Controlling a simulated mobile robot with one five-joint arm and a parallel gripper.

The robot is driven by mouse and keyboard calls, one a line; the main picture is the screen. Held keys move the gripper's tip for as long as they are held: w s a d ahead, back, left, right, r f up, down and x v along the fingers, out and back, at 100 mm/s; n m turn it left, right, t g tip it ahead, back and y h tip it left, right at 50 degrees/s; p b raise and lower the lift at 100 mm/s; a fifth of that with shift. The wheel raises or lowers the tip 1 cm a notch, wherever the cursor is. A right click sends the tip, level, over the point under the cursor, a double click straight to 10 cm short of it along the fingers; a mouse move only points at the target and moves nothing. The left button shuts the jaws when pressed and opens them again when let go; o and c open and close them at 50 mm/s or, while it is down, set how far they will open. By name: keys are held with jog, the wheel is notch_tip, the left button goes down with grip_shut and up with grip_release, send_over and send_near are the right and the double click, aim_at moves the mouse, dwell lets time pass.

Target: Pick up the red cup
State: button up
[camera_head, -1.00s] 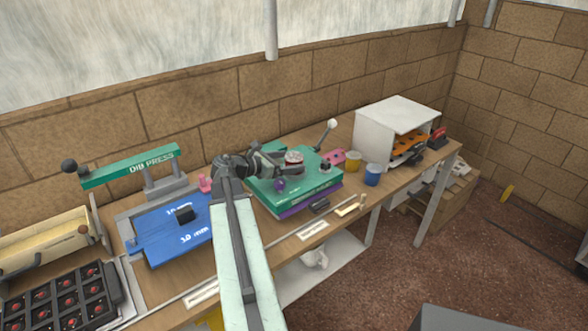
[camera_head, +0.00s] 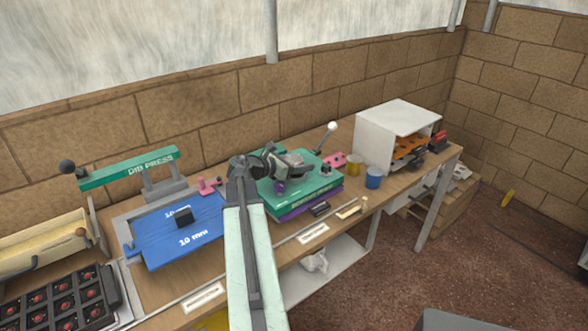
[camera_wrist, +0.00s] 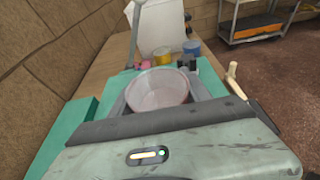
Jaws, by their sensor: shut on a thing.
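The red cup shows in the wrist view (camera_wrist: 158,90) as a pale pinkish, open-topped cup between my two fingers. My gripper (camera_wrist: 160,97) is shut on it, with one finger along each side. In the head view my gripper (camera_head: 292,160) is over the green-topped press block (camera_head: 318,192) on the workbench. There the cup is mostly hidden by the fingers. I cannot tell how far its base is from the green top.
A yellow cup (camera_head: 354,165) and a blue cup (camera_head: 373,177) stand to the right, before a white box (camera_head: 376,138). A white-knobbed lever (camera_head: 326,138) rises behind the green block. A blue board (camera_head: 165,243) and green die press (camera_head: 130,167) are at left.

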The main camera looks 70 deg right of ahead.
notch_tip(320, 180, up, 10)
jog(key=p, duration=1)
jog(key=shift+r, duration=0.15)
jog(key=shift+f, duration=0.2)
notch_tip(320, 180, down, 10)
jog(key=b, duration=1)
jog(key=shift+r, duration=0.25)
jog(key=shift+f, duration=0.2)
jog(key=o, duration=1.3)
jog(key=shift+o, duration=0.2)
